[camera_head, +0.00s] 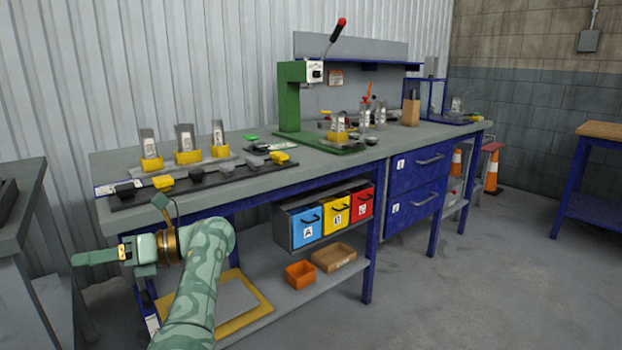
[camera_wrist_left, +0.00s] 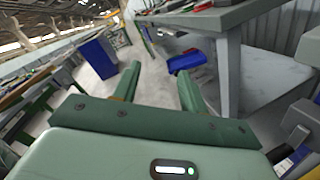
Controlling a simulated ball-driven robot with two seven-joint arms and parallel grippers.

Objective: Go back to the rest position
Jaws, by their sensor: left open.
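My left gripper (camera_head: 98,257) is at the lower left of the head view, in front of the bench's near left corner and below the level of its top. It points left, away from the bench. In the left wrist view its two green fingers (camera_wrist_left: 157,85) stand apart with nothing between them, so it is open and empty. My right gripper is in neither view.
The workbench (camera_head: 290,178) carries a green press (camera_head: 291,100), several yellow-based holders and a dark rail of small parts. Blue, yellow and red bins (camera_head: 307,227) hang below. A grey table (camera_head: 22,205) stands close at left. Floor is clear at front right.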

